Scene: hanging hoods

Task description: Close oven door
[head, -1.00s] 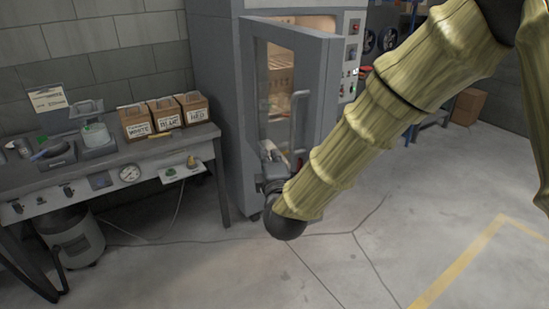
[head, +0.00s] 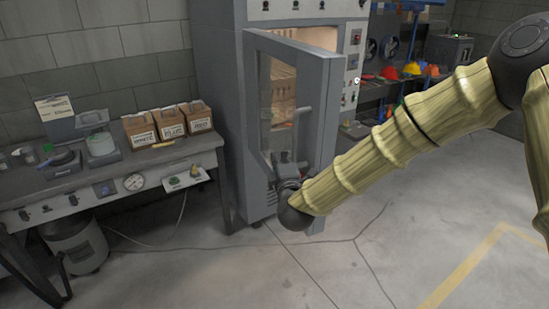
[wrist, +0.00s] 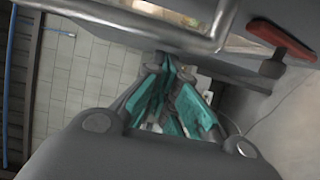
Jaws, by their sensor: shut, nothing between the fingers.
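The oven is a tall grey cabinet (head: 217,110) with its framed glass door (head: 326,120) standing partly open. Through the gap and glass I see a lit interior with brown contents. A vertical bar handle (head: 298,128) is on the door's outer face. My gripper (head: 285,160) is at the door's lower part, close to the lower end of the handle; my wrist partly hides it. In the wrist view, my gripper's teal fingers (wrist: 172,75) are together with nothing between them. A metal bar (wrist: 130,22) runs just beyond them. I cannot tell whether they touch the door.
A workbench (head: 70,185) with labelled boxes (head: 170,124) and a gauge stands to the left, a bin (head: 75,245) beneath it. Shelves with coloured items (head: 415,70) are at the back right. The concrete floor (head: 370,260) in front is clear, with a yellow line.

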